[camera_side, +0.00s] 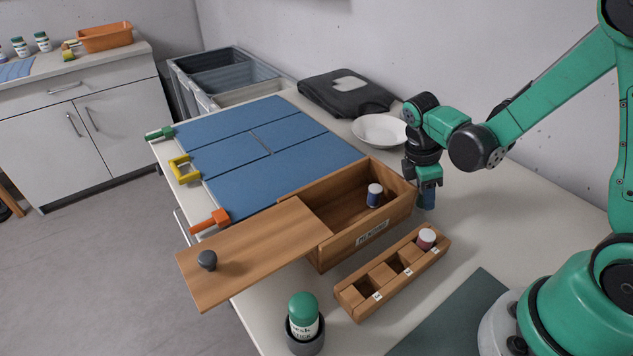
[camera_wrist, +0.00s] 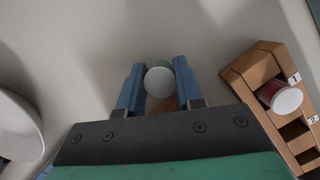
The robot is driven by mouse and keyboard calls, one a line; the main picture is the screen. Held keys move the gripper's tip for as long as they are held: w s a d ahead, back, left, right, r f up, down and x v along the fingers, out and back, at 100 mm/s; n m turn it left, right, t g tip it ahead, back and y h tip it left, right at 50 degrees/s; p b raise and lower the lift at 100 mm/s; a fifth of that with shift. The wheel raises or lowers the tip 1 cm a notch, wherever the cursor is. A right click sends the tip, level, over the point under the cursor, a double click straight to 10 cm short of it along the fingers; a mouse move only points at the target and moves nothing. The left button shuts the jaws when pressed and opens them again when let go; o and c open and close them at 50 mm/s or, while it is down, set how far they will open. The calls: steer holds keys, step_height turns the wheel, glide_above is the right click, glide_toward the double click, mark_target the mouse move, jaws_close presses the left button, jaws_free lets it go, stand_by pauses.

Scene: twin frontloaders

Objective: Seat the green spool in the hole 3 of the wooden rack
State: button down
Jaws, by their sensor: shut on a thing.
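My gripper (camera_side: 427,198) points down to the right of the wooden box and beyond the rack's far end. In the wrist view its blue fingers (camera_wrist: 159,82) are shut on the green spool (camera_wrist: 160,64), whose pale round end faces the camera. The fingers hide the spool in the side view. The wooden rack (camera_side: 358,312) stands in front of the box, and its far end shows at the right of the wrist view (camera_wrist: 247,68). A red spool with a white top (camera_side: 426,238) sits in hole 1. Holes 2 and 3 look empty; hole 3 (camera_side: 362,290) is at the near end.
The wooden box (camera_side: 322,253) has its lid (camera_side: 250,250) slid partly off and a blue spool (camera_side: 374,195) inside. A white bowl (camera_side: 380,130) is behind my gripper. A green-capped bottle (camera_side: 303,315) stands in a grey cup near the rack. A dark mat (camera_side: 455,320) lies right of it.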

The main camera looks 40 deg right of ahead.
steer(key=shift+f, duration=0.15)
steer(key=c, duration=0.6)
jaws_free()
steer(key=shift+f, duration=0.1)
steer(key=shift+m+t, duration=0.5)
steer(key=v, duration=1.2)
steer(key=shift+w+a+r, duration=0.25)
steer(key=shift+w+a, duration=0.05)
steer(key=a+m+t, duration=0.1)
steer(key=m+t, duration=0.1)
steer(key=s+a+m+t+y, duration=0.1)
steer(key=m+t, duration=0.1)
steer(key=a+m+t+y, duration=0.1)
steer(key=a+m, duration=0.1)
steer(key=m, duration=0.1)
steer(key=shift+s+r+t, duration=0.25)
steer(key=shift+r+t, duration=0.1)
steer(key=shift+t, duration=0.05)
steer(key=shift+o, duration=0.6)
steer(key=m+t, duration=0.1)
steer(key=a+m+t, duration=0.1)
steer(key=m, duration=0.1)
steer(key=shift+s+a+y, duration=0.1)
steer(key=shift+y, duration=0.2)
